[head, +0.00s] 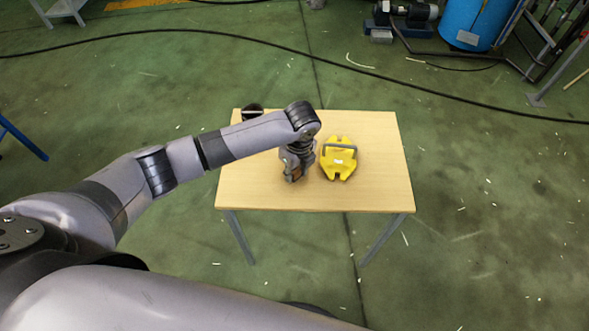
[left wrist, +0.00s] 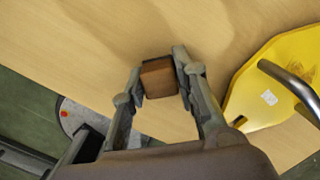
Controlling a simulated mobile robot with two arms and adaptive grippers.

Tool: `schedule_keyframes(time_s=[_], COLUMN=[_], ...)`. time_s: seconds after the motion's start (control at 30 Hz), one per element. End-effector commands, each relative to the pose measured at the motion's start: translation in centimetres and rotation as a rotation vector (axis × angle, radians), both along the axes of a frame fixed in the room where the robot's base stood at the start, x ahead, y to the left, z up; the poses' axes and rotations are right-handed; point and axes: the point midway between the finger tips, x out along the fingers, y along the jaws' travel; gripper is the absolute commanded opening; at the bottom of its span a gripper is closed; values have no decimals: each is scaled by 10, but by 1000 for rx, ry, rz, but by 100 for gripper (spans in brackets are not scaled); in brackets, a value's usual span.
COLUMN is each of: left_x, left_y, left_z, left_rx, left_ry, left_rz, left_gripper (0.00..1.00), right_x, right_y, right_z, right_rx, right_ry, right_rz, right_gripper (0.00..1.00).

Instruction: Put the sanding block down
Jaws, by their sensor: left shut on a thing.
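The sanding block is a small brown block (left wrist: 158,78) held between the two fingers of my left gripper (left wrist: 157,70) in the left wrist view. In the head view my left gripper (head: 294,176) points down over the wooden table (head: 370,195), left of the yellow item, and the block (head: 292,172) shows as a small orange-brown patch at its fingers. The gripper is shut on the block. The block is low over the tabletop; I cannot tell whether it touches. My right gripper is not in view.
A yellow item with a grey bar handle (head: 338,160) lies on the table just right of my left gripper; it also shows in the left wrist view (left wrist: 265,85). A dark object (head: 252,111) is at the table's back left. The table's right and front left are bare.

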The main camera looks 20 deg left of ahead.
Motion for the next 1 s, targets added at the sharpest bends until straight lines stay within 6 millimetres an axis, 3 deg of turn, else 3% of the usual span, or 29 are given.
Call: schedule_keyframes(time_s=[0.1, 0.13, 0.4, 0.77, 1.0], left_x=[0, 0, 0, 0, -1], left_y=[0, 0, 0, 0, -3], left_z=[-4, -3, -3, 1, 41], left_rx=[0, 0, 0, 0, -1], left_ry=[1, 1, 1, -1, -5], left_rz=[1, 0, 0, 0, -2], left_gripper=[0, 29, 47, 48, 48], right_x=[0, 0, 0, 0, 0], right_y=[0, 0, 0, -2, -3], right_z=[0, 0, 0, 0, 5], right_rx=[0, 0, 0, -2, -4], right_ry=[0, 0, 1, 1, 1], right_rz=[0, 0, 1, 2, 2], right_gripper=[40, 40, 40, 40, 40])
